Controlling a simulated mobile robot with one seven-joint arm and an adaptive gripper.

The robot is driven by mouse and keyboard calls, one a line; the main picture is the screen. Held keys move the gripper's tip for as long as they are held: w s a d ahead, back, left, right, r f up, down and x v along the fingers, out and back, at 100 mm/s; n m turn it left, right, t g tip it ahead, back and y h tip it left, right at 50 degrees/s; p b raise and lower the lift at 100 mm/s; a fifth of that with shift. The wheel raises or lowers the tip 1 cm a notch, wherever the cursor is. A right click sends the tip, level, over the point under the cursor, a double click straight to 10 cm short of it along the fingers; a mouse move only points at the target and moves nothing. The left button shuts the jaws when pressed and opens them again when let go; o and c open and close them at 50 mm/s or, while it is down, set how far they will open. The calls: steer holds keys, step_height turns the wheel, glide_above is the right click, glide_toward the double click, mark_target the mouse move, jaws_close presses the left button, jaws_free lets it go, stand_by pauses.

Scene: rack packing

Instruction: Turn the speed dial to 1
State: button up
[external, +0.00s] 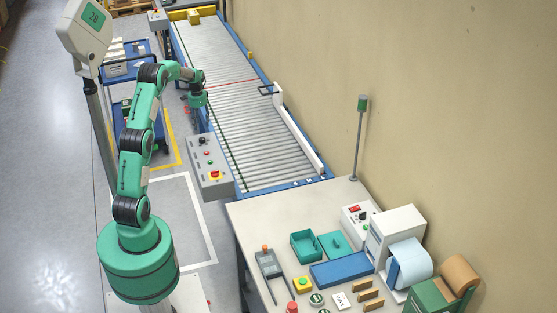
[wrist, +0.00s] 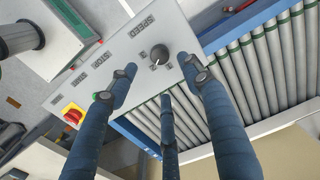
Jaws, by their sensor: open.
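The speed dial (wrist: 159,53) is a round black knob under the word SPEED on the grey control panel (wrist: 118,52). Small marks surround it; I cannot read its setting. The panel also shows in the external view (external: 212,181), with the dark dial (external: 201,140) at its far end. My gripper (wrist: 158,70) is open and empty, its blue fingers spread around the dial in the wrist picture. Contact cannot be told. In the external view my gripper (external: 196,100) is beside the conveyor, beyond the panel's far end.
The panel's red-and-yellow emergency stop (wrist: 73,113) is left of my fingers. A roller conveyor (external: 245,115) runs beside the panel. A workbench (external: 250,215) with boxes and small parts stands at the near right. A display on a post (external: 88,30) stands left of my arm.

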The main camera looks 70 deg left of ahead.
mark_target(202, 139)
step_height(202, 139, down, 10)
steer(key=shift+r+b, duration=0.15)
steer(key=shift+b, duration=0.85)
steer(key=c, duration=1.2)
